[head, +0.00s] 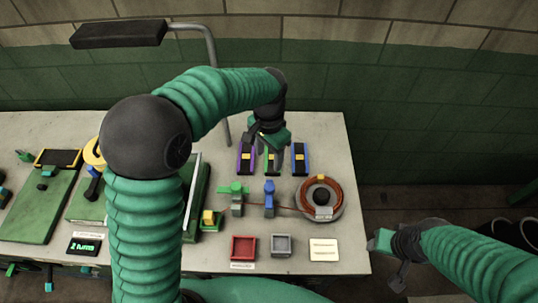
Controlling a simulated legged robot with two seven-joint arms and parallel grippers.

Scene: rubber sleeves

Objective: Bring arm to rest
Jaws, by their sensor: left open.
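My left arm, in a green ribbed sleeve (145,240), rises from the bottom of the head view and bends over to the right at a dark round joint (147,136). My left gripper (268,146) is open and points down over the upper part of the middle of three dark blocks. I see nothing held in it. My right arm, in a green sleeve (478,264), comes in from the right. My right gripper (381,247) is at the table's right edge, pointing left. Its jaws are too small and turned to read.
The pale table (330,130) carries a purple-edged block (246,158), a blue-edged block (300,159), a coil of orange cable (333,187), a red tray (243,246), a grey tray (281,244) and green boards (38,208). A lamp post (213,70) stands behind.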

